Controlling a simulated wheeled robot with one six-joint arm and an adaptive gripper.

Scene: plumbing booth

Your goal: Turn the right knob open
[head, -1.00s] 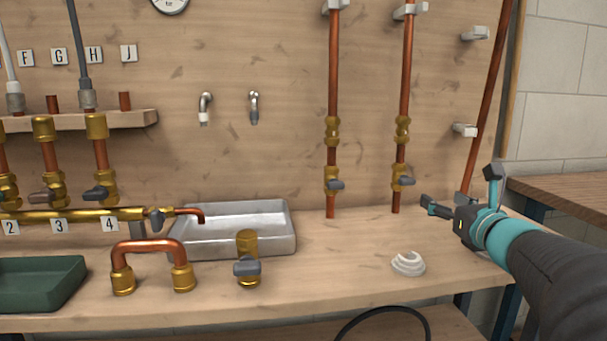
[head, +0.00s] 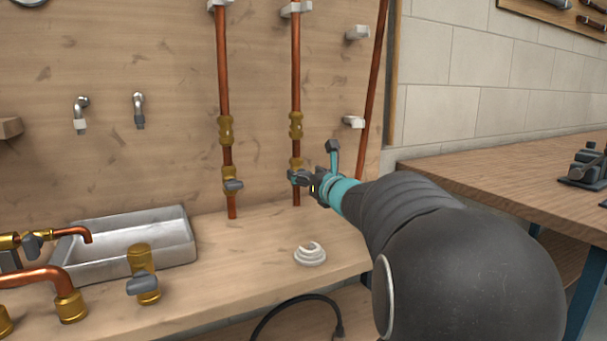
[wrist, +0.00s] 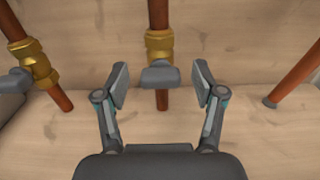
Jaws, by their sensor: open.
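The right knob (wrist: 160,75) is a grey handle on a brass valve (wrist: 159,45) on the right vertical copper pipe. In the wrist view it sits centred between my open fingers, just beyond or level with their tips, with no visible contact. In the head view my gripper (head: 311,178) is at this valve and hides most of the knob. The left knob (head: 233,185) is a similar grey handle on the left pipe. It also shows at the left of the wrist view (wrist: 17,81).
A slanted copper pipe (wrist: 295,75) stands to the right of my gripper. A white coil (head: 310,254) lies on the bench below. A metal basin (head: 181,245) and a loose brass valve (head: 142,265) are at the left. A wooden table (head: 500,190) stands at the right.

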